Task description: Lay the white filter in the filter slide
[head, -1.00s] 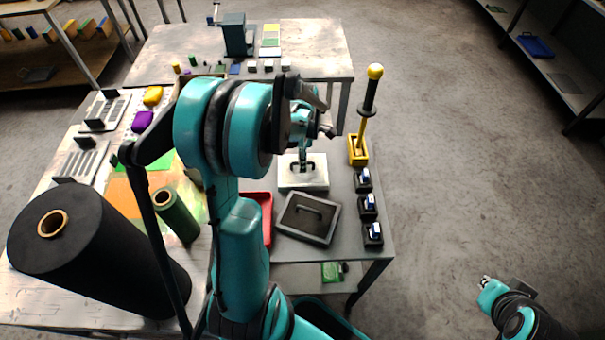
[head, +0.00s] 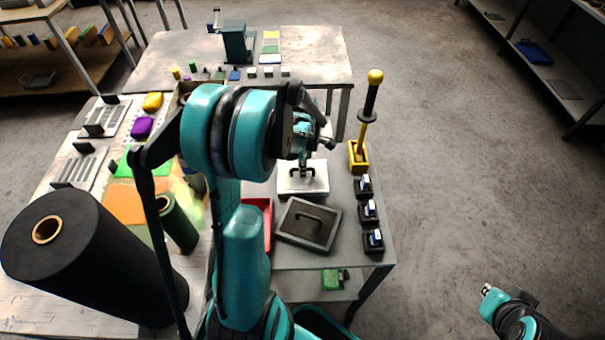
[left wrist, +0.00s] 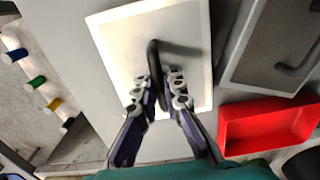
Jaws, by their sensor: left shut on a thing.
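The white filter appears to be the pale square plate with a grey rim and black handle, on the grey bench in the head view (head: 290,187) and filling the middle of the left wrist view (left wrist: 115,45). My left gripper (head: 303,172) is above it, its two fingers shut on the black handle, also in the left wrist view (left wrist: 160,90). The plate looks to be resting on the bench. I cannot tell which thing is the filter slide. My right gripper (head: 487,289) hangs over bare floor at lower right, too small to read.
A dark framed plate with a handle (head: 290,237) lies just in front of the pale plate. A red tray (left wrist: 262,128) is beside it. A yellow lever stand (head: 358,156) and several black blocks line the right edge. A large black roll (head: 90,260) stands at left.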

